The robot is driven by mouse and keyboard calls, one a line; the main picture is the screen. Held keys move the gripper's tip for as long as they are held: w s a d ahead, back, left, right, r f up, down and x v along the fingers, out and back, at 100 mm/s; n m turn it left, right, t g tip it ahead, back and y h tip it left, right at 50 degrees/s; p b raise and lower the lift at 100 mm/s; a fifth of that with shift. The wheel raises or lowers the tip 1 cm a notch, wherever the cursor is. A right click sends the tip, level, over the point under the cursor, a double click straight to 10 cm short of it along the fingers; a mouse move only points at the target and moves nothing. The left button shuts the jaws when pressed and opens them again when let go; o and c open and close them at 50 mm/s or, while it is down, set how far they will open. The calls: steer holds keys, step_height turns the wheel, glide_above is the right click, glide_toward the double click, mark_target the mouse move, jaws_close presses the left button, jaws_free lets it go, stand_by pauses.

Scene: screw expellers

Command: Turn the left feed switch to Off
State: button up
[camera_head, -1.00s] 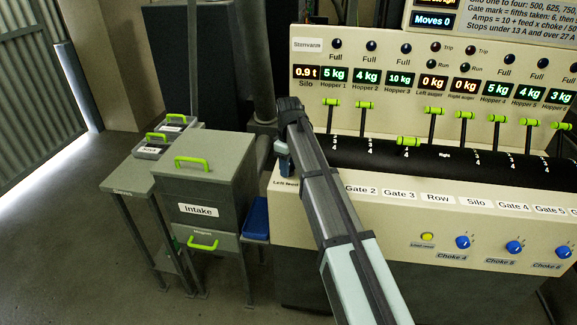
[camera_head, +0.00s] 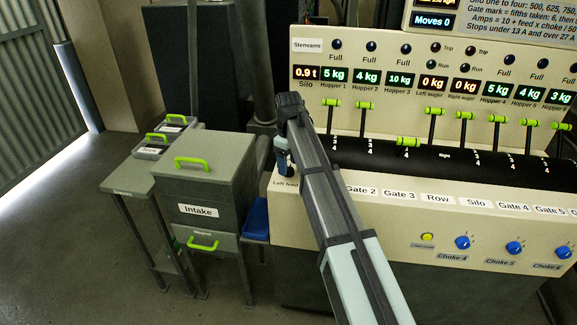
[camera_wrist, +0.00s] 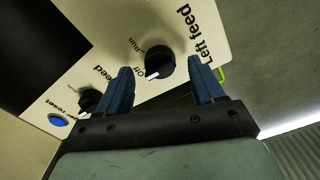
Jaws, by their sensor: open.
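The left feed switch is a black round knob (camera_wrist: 160,62) on the cream panel in the wrist view. The words "Left feed" stand beside it, and "Off" and "Run" are printed on its left side. Its white pointer mark is at the knob's lower left, on the side of "Off". My gripper (camera_wrist: 163,86) is open, with one blue finger on each side of the knob in the picture; I cannot tell whether they touch it. In the head view my gripper (camera_head: 283,163) is at the panel's left end, by the "Left feed" label, and my arm hides the knob.
A second black knob (camera_wrist: 88,101) and a blue button (camera_wrist: 58,120) are further along the panel. The grey intake box (camera_head: 206,183) and a blue bin (camera_head: 256,218) stand left of the panel. Blue choke knobs (camera_head: 463,242) are at the right.

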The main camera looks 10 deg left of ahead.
mark_target(289, 166)
step_height(289, 166, up, 12)
stand_by(0.5)
steer(key=s+a+f+m+g+y, duration=0.2)
steer(key=s+f+g+y, duration=0.5)
steer(key=s+f, duration=2.5)
steer(key=s+d+f+m+h, duration=0.2)
steer(key=s+d+f+m, duration=0.2)
steer(key=d+f, duration=0.55)
steer(key=s+d+f+m+h, duration=0.1)
steer(key=s+d+f+m, duration=0.2)
steer(key=d+f, duration=0.65)
steer(key=s+d+f+m+h, duration=0.4)
steer(key=s+d+f, duration=0.8)
steer(key=d+f, duration=0.1)
steer(key=shift+s+d+m, duration=0.25)
steer(key=shift+d+m, duration=0.05)
steer(key=shift+d, duration=0.5)
